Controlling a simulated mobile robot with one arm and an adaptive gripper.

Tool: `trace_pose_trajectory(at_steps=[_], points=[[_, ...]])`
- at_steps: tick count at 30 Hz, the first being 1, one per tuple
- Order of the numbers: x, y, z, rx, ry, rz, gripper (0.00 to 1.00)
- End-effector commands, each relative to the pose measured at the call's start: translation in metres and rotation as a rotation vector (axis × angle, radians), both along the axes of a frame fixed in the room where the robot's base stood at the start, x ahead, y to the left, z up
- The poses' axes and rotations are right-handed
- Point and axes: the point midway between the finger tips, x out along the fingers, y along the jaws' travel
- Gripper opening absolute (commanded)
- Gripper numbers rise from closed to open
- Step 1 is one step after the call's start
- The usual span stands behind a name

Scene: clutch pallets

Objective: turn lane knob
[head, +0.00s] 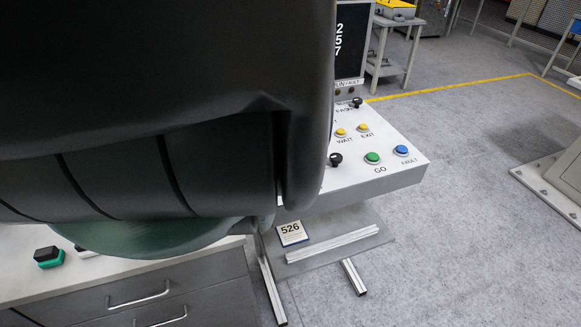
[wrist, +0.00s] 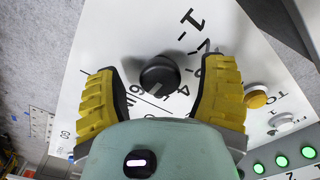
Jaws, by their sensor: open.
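A round black knob (wrist: 160,76) with a pale pointer mark stands on a white panel in the wrist view. Printed numbers and tick lines ring it, partly covered by my gripper. My gripper (wrist: 163,66) is open, with one yellow-padded finger on each side of the knob. A gap shows between the knob and each finger. In the head view the white control panel (head: 405,170) is at the right, but my dark arm covers its left part, so my gripper and this knob are hidden there.
A drawer bench (head: 140,290) stands at lower left. Grey floor is open to the right.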

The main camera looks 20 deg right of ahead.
Motion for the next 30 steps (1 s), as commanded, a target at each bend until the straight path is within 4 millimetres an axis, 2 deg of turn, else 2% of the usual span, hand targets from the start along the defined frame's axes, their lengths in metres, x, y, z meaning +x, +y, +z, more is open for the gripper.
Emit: trace_pose_trajectory(at_steps=[2, 3, 24, 30], points=[[0.0001, -0.0001, 0.0001, 0.0, 0.0, 0.0, 0.7], [0.0001, -0.0001, 0.0002, 0.0, 0.0, 0.0, 0.74], [0.0002, -0.0001, 0.0002, -0.001, -0.001, 0.0, 0.02], [0.0002, 0.0001, 0.0, -0.001, -0.001, 0.008, 0.0]])
